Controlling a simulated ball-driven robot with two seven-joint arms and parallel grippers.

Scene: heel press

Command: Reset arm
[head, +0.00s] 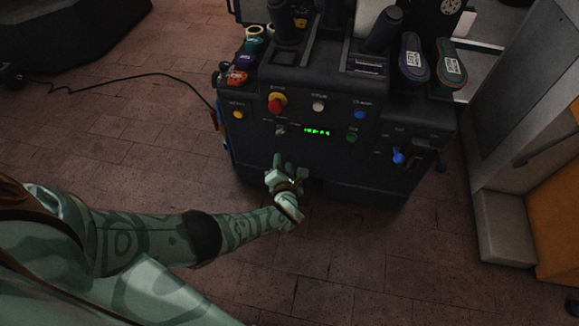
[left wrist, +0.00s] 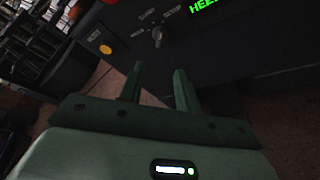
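My left gripper (head: 283,165) is in front of the lower front panel of the dark heel press (head: 300,170). In the left wrist view its two green fingers (left wrist: 156,78) stand apart with nothing between them. A small grey selector knob (left wrist: 158,36) on the panel lies beyond the fingertips; in the head view this knob (head: 280,129) is just above the gripper. A lit green display (head: 317,131) is to its right. It also shows, cut off, in the left wrist view (left wrist: 205,5). My right gripper is in neither view.
The panel carries a red emergency button (head: 276,103), a yellow button (head: 238,114), a green button (head: 352,138) and a blue switch (head: 398,156). Two shoe soles (head: 414,58) rest on the right. A grey cabinet (head: 520,100) stands right. The brick floor (head: 140,130) is open at left, crossed by a cable.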

